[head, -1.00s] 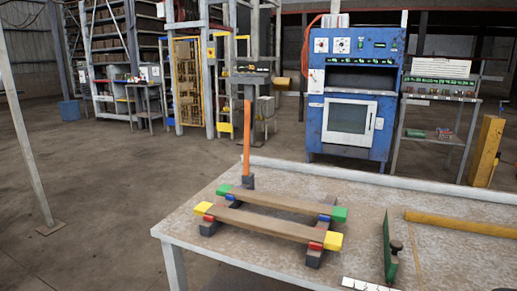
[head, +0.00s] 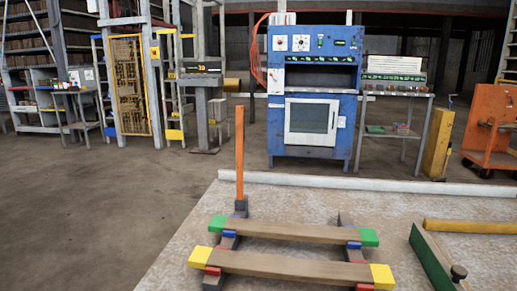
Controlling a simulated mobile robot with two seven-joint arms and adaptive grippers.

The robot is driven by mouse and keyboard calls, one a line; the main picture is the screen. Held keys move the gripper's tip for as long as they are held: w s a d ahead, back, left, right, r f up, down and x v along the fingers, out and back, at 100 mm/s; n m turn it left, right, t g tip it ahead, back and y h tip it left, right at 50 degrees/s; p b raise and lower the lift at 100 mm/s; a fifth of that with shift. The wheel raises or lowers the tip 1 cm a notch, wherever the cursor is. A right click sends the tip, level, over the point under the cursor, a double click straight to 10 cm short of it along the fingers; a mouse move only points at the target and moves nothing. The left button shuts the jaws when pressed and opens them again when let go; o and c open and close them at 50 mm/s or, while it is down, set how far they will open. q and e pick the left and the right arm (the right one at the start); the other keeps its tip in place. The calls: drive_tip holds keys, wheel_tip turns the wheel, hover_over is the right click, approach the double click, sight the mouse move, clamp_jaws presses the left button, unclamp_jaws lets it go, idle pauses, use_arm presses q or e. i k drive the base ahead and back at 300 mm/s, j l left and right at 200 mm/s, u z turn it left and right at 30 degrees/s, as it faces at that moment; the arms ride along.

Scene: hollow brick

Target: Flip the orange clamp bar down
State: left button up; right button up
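The orange clamp bar (head: 239,155) stands upright at the back left of the table. Its foot sits in a dark block (head: 240,207) at the far end of the left dark rail. Two wooden bars lie across the dark rails: a rear one with green ends (head: 290,231) and a front one with yellow ends (head: 285,265). Red and blue pieces sit by the bar ends. The lower edge of the frame cuts off the near ends of the rails. Neither of my grippers is in view.
The table (head: 190,255) has a pale raised strip (head: 370,184) along its back. A green block with a dark knob (head: 432,260) and a yellow rod (head: 470,225) lie at the right. A blue oven (head: 313,95) stands behind. The tabletop behind the wooden bars is clear.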

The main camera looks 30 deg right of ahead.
sight(240, 110)
drive_tip(key=i+j+z, duration=0.75)
drive_tip(key=j, duration=0.2)
drive_tip(key=k+l, duration=0.05)
drive_tip(key=k, duration=0.05)
